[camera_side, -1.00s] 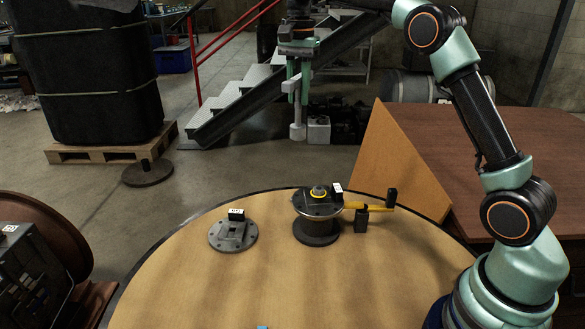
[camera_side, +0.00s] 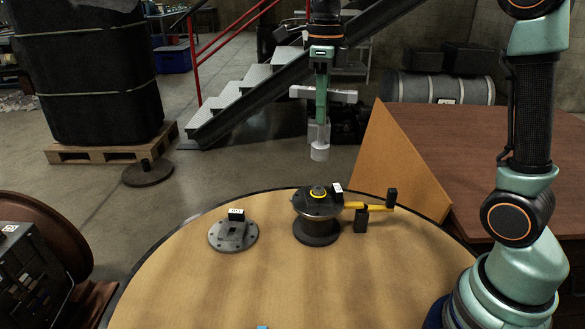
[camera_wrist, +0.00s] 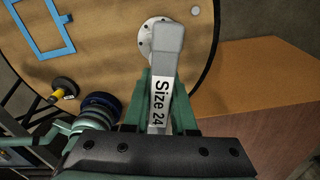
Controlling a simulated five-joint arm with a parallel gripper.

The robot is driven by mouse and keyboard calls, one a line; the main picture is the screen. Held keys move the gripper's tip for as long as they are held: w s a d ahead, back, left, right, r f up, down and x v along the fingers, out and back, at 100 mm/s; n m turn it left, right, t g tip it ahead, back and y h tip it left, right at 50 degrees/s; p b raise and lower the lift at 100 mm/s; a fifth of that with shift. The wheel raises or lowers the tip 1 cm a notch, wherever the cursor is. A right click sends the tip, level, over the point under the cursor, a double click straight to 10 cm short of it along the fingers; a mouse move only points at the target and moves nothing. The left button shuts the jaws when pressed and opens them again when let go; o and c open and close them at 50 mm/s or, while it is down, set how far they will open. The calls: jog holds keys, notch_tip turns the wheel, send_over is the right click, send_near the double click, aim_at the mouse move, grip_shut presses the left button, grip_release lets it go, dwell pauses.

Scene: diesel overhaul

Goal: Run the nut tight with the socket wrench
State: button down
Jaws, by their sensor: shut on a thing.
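My gripper (camera_side: 322,98) is shut on the grey socket wrench (camera_side: 348,96) and holds it in the air beyond and above the round table. The wrench's bar lies level and its pale socket (camera_side: 320,152) hangs straight down. In the wrist view the wrench (camera_wrist: 160,90) lies between my fingers with a label reading "Size 24".
A grey flanged plate (camera_side: 233,235) with a white tag lies left of the fixture. A yellow arm with black blocks (camera_side: 372,208) sticks out to the fixture's right. A wooden wedge-shaped panel (camera_side: 395,160) stands behind right. The front of the round table (camera_side: 240,290) is mostly clear.

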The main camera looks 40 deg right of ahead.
aim_at(321, 145)
jog(key=n, duration=0.3)
jog(key=shift+s+f+n, duration=0.1)
jog(key=shift+f+n, duration=0.1)
jog(key=shift+n, duration=0.2)
jog(key=n, duration=0.4)
jog(key=shift+f+n, duration=0.2)
jog(key=shift+n, duration=0.2)
jog(key=n, duration=0.3)
jog(key=shift+f+n, duration=0.2)
jog(key=shift+n, duration=0.1)
jog(key=n, duration=0.4)
jog(key=shift+f+n, duration=0.3)
jog(key=shift+f, duration=0.05)
jog(key=n, duration=0.3)
jog(key=shift+f+n, duration=0.25)
jog(key=shift+n, duration=0.05)
jog(key=n, duration=0.4)
jog(key=shift+f+n, duration=0.3)
jog(key=shift+n, duration=0.1)
jog(key=n, duration=0.4)
jog(key=shift+f+n, duration=0.3)
jog(key=shift+n, duration=0.1)
jog(key=shift+f+n, duration=0.15)
jog(key=shift+n, duration=0.95)
jog(key=shift+f+n, duration=0.2)
jog(key=shift+n, duration=0.3)
jog(key=shift+f, duration=1.5)
